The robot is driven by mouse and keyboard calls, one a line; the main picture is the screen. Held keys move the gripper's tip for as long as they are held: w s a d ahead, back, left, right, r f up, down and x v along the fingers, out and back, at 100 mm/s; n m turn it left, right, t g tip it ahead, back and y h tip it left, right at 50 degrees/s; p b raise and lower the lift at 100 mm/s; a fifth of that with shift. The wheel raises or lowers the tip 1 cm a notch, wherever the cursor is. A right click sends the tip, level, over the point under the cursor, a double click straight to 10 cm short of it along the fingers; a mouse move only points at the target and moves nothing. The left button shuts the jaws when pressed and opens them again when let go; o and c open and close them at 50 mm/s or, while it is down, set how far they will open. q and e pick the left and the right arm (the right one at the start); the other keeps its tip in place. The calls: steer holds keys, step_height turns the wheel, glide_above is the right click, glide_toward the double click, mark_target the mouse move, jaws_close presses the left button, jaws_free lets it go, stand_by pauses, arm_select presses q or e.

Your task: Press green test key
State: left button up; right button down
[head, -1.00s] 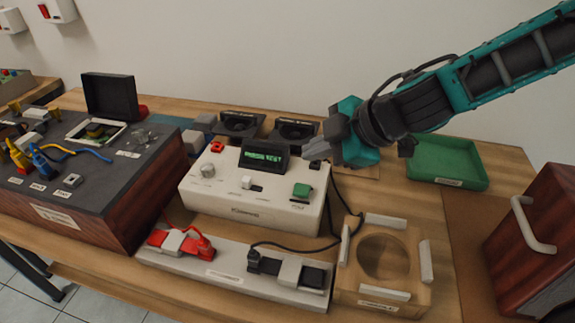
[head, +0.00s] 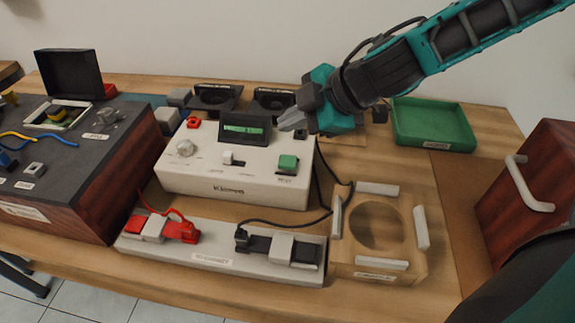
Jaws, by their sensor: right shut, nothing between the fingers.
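The green test key (head: 288,163) is a square button on the right of the cream control box's (head: 235,187) sloping top. A small dark display (head: 245,129) with green lit text stands at the back of that box. My right gripper (head: 284,124) comes in from the upper right. It is shut and empty, with its fingertips above and behind the green key, apart from it, near the display's right edge. My left gripper is not in view.
A white strip with red and black plugs (head: 222,262) lies in front of the box. A wooden holder (head: 408,262) with a round hole stands right of it. A green tray (head: 432,126) and a dark red case (head: 530,195) are farther right. A dark-topped box (head: 75,150) stands left.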

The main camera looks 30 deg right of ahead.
steer(key=b, duration=0.3)
glide_above(292, 163)
step_height(292, 163, down, 4)
steer(key=shift+f, duration=0.2)
steer(key=shift+f+b, duration=0.65)
steer(key=shift+f, duration=0.05)
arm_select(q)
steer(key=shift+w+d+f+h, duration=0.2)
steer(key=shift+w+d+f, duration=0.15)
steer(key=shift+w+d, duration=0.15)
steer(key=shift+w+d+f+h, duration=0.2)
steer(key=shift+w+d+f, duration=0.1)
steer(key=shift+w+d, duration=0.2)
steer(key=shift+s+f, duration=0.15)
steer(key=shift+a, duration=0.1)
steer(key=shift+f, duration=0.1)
arm_select(e)
steer(key=shift+f+b, duration=0.45)
steer(key=shift+b, duration=0.1)
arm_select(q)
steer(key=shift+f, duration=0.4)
